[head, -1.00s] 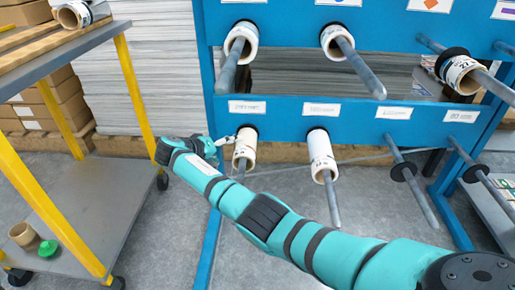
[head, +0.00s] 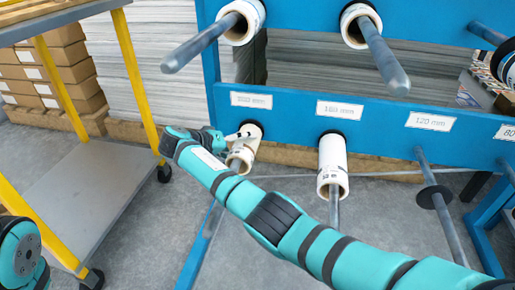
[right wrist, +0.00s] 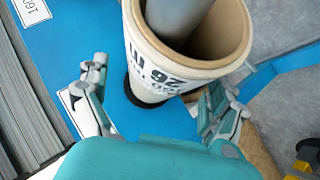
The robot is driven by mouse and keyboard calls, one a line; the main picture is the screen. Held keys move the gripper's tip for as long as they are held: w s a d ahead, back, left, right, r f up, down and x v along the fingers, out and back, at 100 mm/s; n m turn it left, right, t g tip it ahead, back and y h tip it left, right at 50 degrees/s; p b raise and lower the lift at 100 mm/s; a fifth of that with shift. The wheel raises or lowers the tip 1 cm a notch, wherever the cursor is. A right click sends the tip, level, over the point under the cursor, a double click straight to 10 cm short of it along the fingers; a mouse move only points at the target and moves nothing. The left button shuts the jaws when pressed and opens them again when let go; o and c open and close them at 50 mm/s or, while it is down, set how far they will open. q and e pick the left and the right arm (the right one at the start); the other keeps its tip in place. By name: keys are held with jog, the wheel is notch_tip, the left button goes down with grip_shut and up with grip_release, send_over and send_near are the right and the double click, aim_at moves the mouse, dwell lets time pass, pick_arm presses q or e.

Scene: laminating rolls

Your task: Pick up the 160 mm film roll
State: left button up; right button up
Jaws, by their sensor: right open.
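A white film roll (head: 244,150) with a brown core hangs on the leftmost lower peg, under a label (head: 251,100) too blurred to read surely. A second white roll (head: 333,167) hangs to its right, under a label (head: 340,109) that seems to read 160 mm. My right gripper (head: 236,138) is at the leftmost roll. In the right wrist view my gripper (right wrist: 155,85) is open, one finger on each side of this roll (right wrist: 185,60); finger contact is unclear. A label reading 160 (right wrist: 30,10) shows at top left there. My left gripper is out of view.
Upper pegs hold more rolls (head: 243,22) (head: 357,24) above the blue rack board (head: 290,122). A bare peg (head: 440,205) sticks out at the right, under a 120 mm label. A yellow and grey cart (head: 85,190) stands at the left, with floor between it and the rack.

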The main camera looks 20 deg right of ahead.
jog(key=shift+d+f, duration=0.1)
jog(key=c, duration=1.4)
jog(key=shift+c, duration=0.2)
